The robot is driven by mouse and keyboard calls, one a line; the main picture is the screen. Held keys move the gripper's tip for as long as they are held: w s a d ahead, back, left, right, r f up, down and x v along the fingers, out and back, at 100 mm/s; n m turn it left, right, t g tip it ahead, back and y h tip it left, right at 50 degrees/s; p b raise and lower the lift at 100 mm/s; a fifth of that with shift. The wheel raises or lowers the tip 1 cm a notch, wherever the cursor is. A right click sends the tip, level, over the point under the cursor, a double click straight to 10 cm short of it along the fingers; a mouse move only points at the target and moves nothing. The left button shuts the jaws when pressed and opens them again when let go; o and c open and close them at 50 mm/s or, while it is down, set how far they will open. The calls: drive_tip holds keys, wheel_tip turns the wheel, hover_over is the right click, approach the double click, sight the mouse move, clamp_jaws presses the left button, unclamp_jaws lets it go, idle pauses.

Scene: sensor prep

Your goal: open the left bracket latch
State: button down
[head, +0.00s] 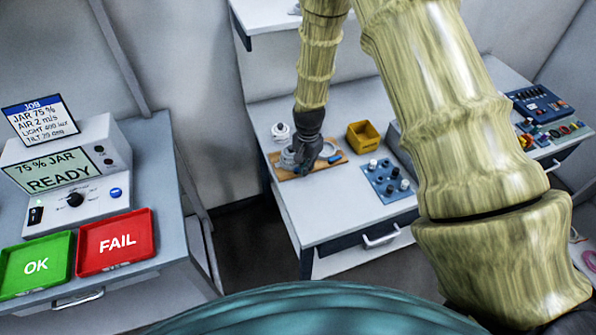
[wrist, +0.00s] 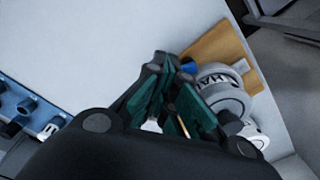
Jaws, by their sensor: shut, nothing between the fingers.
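In the head view a wooden board (head: 284,174) lies on the middle table, with a small grey fitting (head: 287,158) at its left and a blue part (head: 334,158) at its right. My gripper (head: 303,164) is down over the board and hides its middle. In the wrist view my gripper (wrist: 172,122) is shut and empty, its fingers beside a grey round body with dark lettering (wrist: 222,88) on the wooden board (wrist: 213,43). A blue part (wrist: 189,67) shows just past the fingers. I cannot tell which part is the left bracket latch, or whether it is open.
A white round object (head: 280,131) stands behind the board. A yellow bin (head: 364,135) and a blue knob panel (head: 380,172) are to the right. A side table at left holds the green OK tray (head: 35,283) and red FAIL tray (head: 117,263). The table front is clear.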

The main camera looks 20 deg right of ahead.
drive_tip(key=shift+w+d+f, duration=0.2)
drive_tip(key=shift+w+d, duration=0.1)
drive_tip(key=shift+w, duration=0.25)
idle(0.7)
drive_tip(key=shift+r, duration=0.1)
drive_tip(key=shift+r+p, duration=0.3)
drive_tip(key=shift+p, duration=0.05)
drive_tip(key=shift+s+r+p, duration=0.15)
drive_tip(key=shift+r+p, duration=1.5)
drive_tip(key=shift+r, duration=1.05)
